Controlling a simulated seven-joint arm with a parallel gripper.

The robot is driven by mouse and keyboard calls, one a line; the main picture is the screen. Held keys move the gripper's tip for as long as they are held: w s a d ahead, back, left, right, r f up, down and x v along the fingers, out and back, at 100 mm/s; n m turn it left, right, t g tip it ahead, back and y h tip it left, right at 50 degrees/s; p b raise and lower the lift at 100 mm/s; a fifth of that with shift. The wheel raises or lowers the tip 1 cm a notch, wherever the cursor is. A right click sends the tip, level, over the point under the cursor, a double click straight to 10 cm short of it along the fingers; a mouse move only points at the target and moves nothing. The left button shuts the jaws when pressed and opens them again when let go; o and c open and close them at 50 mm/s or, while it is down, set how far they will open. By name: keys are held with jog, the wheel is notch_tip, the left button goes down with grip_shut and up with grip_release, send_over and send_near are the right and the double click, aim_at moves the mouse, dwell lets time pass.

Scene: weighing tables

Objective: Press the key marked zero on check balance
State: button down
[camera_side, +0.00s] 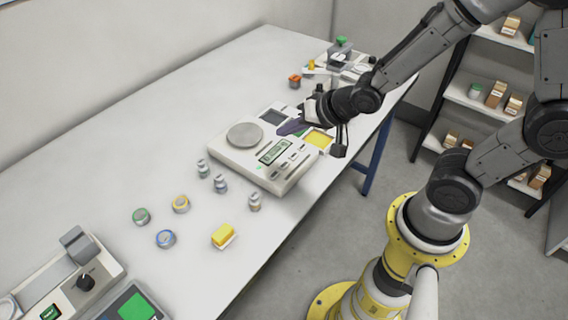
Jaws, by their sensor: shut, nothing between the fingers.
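A white balance (238,156) with a round grey pan (245,135) stands mid-table. Its front has a lit green display (273,152) and a row of small keys (290,163); the key markings are too small to read. My gripper (283,130) has purple fingers, shut and empty. They appear above the balance's back right side, beyond the display; the height above it is hard to tell.
Several small vials (220,183), several round tins (165,238) and a yellow block (223,234) stand left of and in front of the balance. More equipment (340,60) stands at the far end.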

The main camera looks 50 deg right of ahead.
jog(key=shift+f, duration=3.95)
jog(key=shift+f, duration=0.1)
jog(key=shift+f, duration=0.35)
jog(key=shift+f, duration=0.35)
jog(key=shift+r, duration=0.8)
jog(key=shift+r, duration=2.5)
